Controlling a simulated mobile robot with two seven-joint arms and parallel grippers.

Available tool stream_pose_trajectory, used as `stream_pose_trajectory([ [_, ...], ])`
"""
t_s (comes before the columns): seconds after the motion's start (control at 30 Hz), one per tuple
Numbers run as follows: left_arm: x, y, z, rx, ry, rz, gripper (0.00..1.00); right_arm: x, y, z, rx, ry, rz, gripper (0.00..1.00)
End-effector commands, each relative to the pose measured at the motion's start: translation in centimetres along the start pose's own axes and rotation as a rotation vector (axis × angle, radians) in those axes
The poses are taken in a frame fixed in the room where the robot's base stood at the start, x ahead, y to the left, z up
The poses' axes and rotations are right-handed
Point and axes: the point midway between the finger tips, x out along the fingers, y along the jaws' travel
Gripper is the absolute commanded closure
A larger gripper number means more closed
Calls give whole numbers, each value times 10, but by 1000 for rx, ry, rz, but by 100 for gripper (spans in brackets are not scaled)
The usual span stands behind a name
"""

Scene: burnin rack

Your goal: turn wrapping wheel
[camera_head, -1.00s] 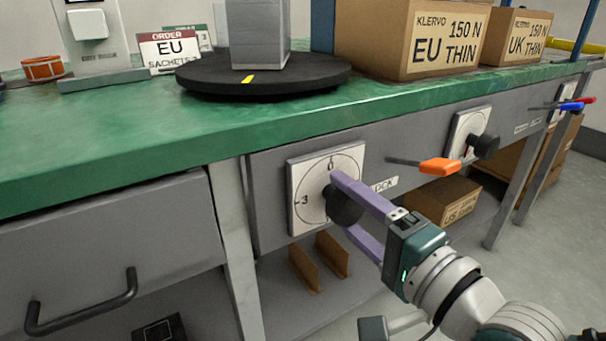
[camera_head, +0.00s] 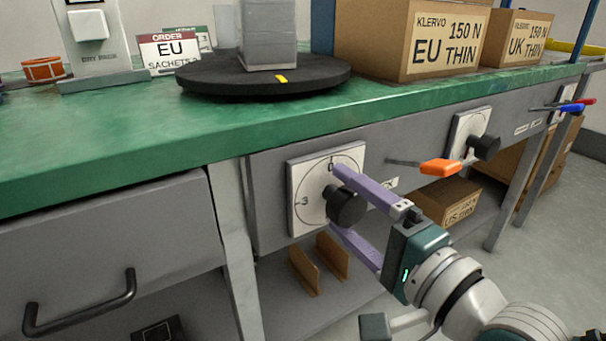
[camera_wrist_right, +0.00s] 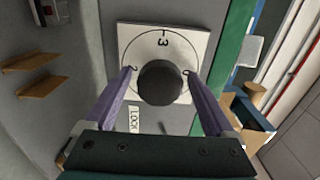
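The wheel is a black round knob (camera_head: 346,206) on a white dial plate (camera_head: 302,222) marked 0 and 3, set in the bench front. My right gripper (camera_head: 334,199) has its two purple fingers spread around the knob, one above and one below. In the right wrist view the knob (camera_wrist_right: 160,83) lies between the fingers (camera_wrist_right: 161,72), with a small gap visible on each side. Above it on the bench is a black turntable (camera_head: 215,80) with a yellow mark on its edge, carrying a grey block (camera_head: 269,35). My left gripper is not in view.
An orange-handled lever (camera_head: 438,167) sticks out just right of the dial, near my right gripper. A second black knob (camera_head: 484,147) is farther right. Cardboard boxes (camera_head: 395,40) stand behind the turntable's right side. A drawer with a dark handle (camera_head: 85,308) is at left.

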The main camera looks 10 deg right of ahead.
Motion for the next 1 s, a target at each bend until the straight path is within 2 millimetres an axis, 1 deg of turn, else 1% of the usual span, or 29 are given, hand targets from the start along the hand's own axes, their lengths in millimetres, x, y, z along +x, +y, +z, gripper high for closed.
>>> stream_pose_trajectory([
  [0.27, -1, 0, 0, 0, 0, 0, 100, -1, 0, 0, 0, 0, 0, 7],
  [0.37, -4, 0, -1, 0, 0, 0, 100, -9, -1, 0, 0, 0, 1, 7],
  [0.47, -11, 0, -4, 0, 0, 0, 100, -26, -2, 0, -1, -1, 4, 7],
  [0.6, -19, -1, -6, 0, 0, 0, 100, -56, -2, 0, 0, -1, 6, 7],
  [0.73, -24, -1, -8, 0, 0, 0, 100, -79, -1, 0, -1, -1, 4, 7],
  [0.8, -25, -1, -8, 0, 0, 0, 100, -88, -1, 0, -1, -1, 2, 7],
  [0.9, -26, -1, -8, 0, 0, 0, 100, -97, 0, 0, -1, 0, 1, 7],
  [1.0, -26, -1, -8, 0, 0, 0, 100, -100, 0, 0, -1, 0, -1, 7],
])
